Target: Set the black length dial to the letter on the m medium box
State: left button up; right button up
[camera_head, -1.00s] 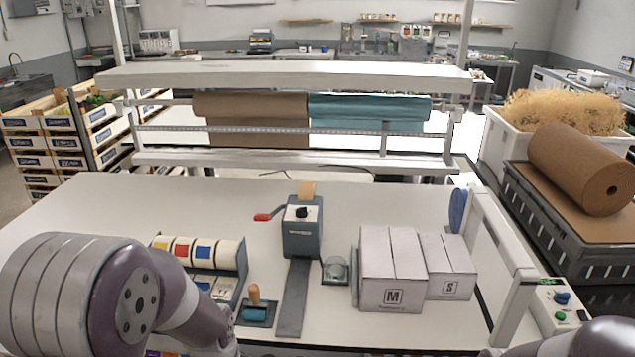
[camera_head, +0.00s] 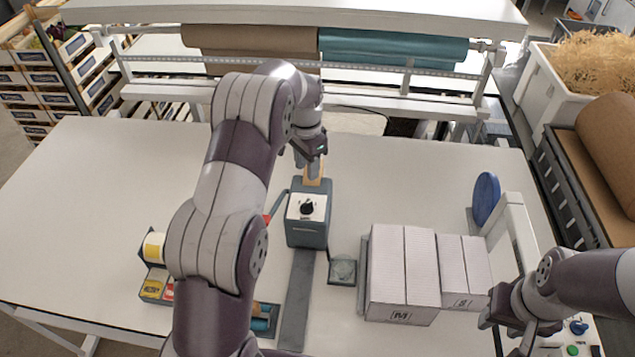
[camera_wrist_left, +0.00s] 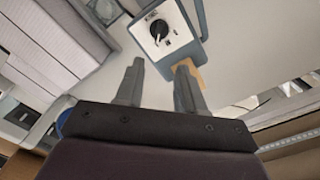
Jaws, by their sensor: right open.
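The black length dial (camera_head: 307,208) sits on the white top plate of a grey dispenser (camera_head: 309,228) in the middle of the table. It also shows in the left wrist view (camera_wrist_left: 159,29), with its pointer line visible but the letters too small to read. The m medium box (camera_head: 401,305) stands to the right, its "M" label on the front face. My left gripper (camera_head: 309,172) is above and behind the dispenser, close to its tan paper strip (camera_head: 318,186). Its two fingers (camera_wrist_left: 158,88) are apart and empty, off the dial. My right gripper (camera_head: 520,335) is open at the lower right.
A smaller white box (camera_head: 463,299) stands right of the medium box. A blue disc (camera_head: 486,198) on a white frame stands further right. A small grey dish (camera_head: 343,270) lies beside the dispenser.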

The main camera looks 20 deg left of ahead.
aim_at(306, 203)
pick_arm(q)
jog(key=f+b, duration=0.2)
jog(key=s+f+b, duration=0.1)
jog(key=f, duration=0.1)
jog(key=shift+s+a+f+b, duration=0.1)
jog(key=shift+s+f+b, duration=0.05)
jog(key=shift+f+b, duration=0.25)
jog(key=f, duration=0.1)
jog(key=w+f+p, duration=0.1)
jog(key=f, duration=0.1)
jog(key=f+p, duration=0.2)
jog(key=f, duration=0.1)
jog(key=shift+s+f+p, duration=0.15)
jog(key=shift+s+p, duration=0.15)
jog(key=shift+s, duration=0.05)
jog(key=shift+f, duration=0.5)
jog(key=shift+w+f, duration=0.2)
jog(key=shift+c, duration=0.3)
pick_arm(e)
jog(key=shift+s+a, duration=0.1)
jog(key=shift+s, duration=0.1)
pick_arm(q)
jog(key=shift+s, duration=0.1)
grip_shut()
